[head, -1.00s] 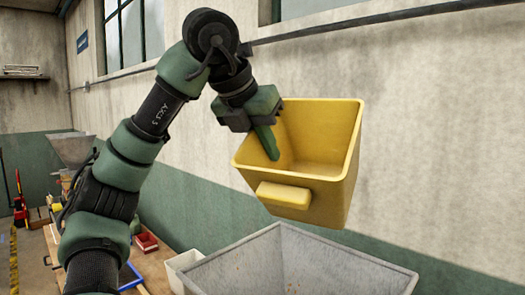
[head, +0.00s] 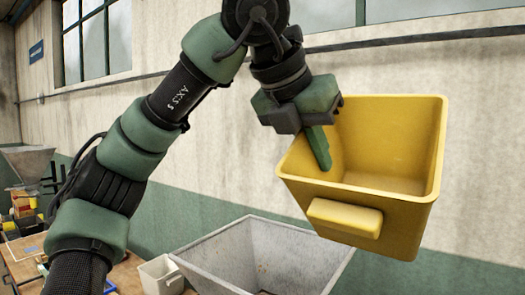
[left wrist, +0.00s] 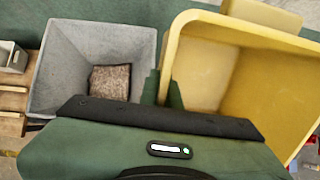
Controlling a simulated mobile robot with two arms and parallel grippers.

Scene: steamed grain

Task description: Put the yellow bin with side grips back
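The yellow bin with side grips (head: 385,160) hangs in the air, a little tilted, its open top toward me. One block-shaped side grip (head: 344,217) shows on its near face. My left gripper (head: 318,148) is shut on the bin's left wall, with one green finger inside the bin. The other finger is mostly hidden in the head view. In the left wrist view the bin (left wrist: 192,70) fills the right side, and its inside looks empty. My right gripper is in neither view.
A grey metal hopper (head: 215,258) stands below and left of the bin, with a brown patch (left wrist: 110,82) at its bottom. A small white bin (head: 160,275) sits left of it on a wooden table (head: 128,277). The wall with a pipe (head: 400,40) is behind.

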